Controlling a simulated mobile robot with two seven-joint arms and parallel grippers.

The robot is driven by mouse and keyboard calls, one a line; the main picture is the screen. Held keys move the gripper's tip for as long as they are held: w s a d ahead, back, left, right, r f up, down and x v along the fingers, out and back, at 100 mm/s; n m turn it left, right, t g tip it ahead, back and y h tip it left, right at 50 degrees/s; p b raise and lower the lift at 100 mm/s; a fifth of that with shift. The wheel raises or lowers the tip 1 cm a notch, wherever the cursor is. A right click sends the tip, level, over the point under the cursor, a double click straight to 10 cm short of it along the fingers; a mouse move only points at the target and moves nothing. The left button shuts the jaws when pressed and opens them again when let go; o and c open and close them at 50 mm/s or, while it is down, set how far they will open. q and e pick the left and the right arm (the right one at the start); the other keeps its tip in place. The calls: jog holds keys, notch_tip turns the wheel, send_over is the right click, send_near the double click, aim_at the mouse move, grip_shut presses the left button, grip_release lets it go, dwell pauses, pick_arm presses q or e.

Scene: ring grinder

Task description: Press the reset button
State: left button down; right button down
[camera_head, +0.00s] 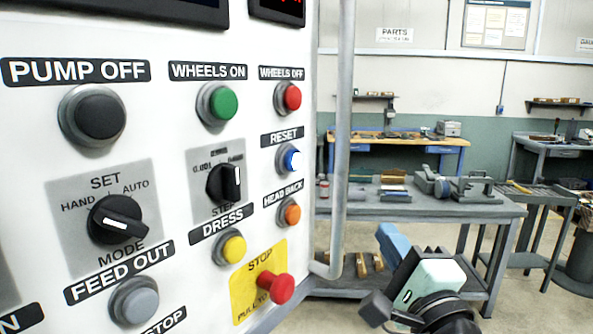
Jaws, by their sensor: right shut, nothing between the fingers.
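The reset button (291,160) is a small round button in a metal ring on the white control panel (150,40), under the label RESET (286,136). Its face shows blue with a bright white lit part. My right gripper (388,238) is in the lower right, to the right of the panel and lower than the button. It is shut and empty, apart from the panel. Its blue fingertips point up and left. My left gripper is not in view.
Close around the reset button are the red WHEELS OFF button (288,97) above and the orange HEAD BACK button (290,212) below. The red stop knob (276,287) sticks out lower down. A vertical grey rail (343,130) stands at the panel's right edge. Workbenches (440,205) stand behind.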

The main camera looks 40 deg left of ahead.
aim_at(292, 160)
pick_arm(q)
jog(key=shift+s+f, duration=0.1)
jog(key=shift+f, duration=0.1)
pick_arm(e)
jog(key=s+d+r+y, duration=0.1)
jog(key=s+r+y, duration=0.1)
jog(key=s+r, duration=0.5)
notch_tip(292, 160, up, 4)
jog(key=shift+d+f+m+y, duration=0.15)
jog(key=shift+d+m+y, duration=0.15)
jog(key=shift+y, duration=0.1)
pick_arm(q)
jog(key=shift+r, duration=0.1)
pick_arm(e)
jog(key=shift+s+a, duration=0.1)
jog(key=shift+a, duration=0.05)
